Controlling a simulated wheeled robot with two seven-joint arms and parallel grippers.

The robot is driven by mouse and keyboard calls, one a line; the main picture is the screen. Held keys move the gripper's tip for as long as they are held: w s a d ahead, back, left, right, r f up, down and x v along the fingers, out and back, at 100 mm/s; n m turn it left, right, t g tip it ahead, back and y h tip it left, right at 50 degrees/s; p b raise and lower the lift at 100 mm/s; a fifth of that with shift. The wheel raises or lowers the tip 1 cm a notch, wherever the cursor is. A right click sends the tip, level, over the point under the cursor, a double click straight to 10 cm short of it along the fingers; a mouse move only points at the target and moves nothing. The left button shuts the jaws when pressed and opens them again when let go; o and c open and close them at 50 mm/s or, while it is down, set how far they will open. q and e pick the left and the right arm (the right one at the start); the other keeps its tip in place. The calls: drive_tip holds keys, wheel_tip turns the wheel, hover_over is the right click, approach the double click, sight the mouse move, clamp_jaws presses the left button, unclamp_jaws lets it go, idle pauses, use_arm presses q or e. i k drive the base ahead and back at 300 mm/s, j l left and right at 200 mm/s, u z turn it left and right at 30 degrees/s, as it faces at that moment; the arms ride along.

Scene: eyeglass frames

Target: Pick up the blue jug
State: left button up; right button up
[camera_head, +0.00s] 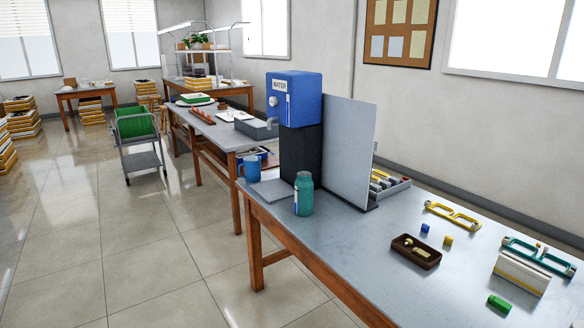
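A blue jug (252,169) with a handle on its left side stands upright at the far left corner of the near table (330,250). It is just left of the black base of the blue water dispenser (294,98). A flat grey plate (270,193) lies in front of it. A teal bottle (303,195) stands upright to the right of the plate. Neither of my grippers is in view.
A tall grey panel (347,150) stands behind the bottle. A brown tray (416,251), small blocks, a white box (522,272) and yellow and teal frames lie on the right. A grey cart (139,140) stands on the floor. The table's front middle is clear.

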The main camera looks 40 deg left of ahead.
sight(252, 164)
drive_tip(key=u, duration=1.6)
drive_tip(key=i+j, duration=0.15)
drive_tip(key=i, duration=0.15)
drive_tip(key=i+j, duration=0.15)
drive_tip(key=i+z, duration=0.05)
drive_tip(key=i, duration=0.05)
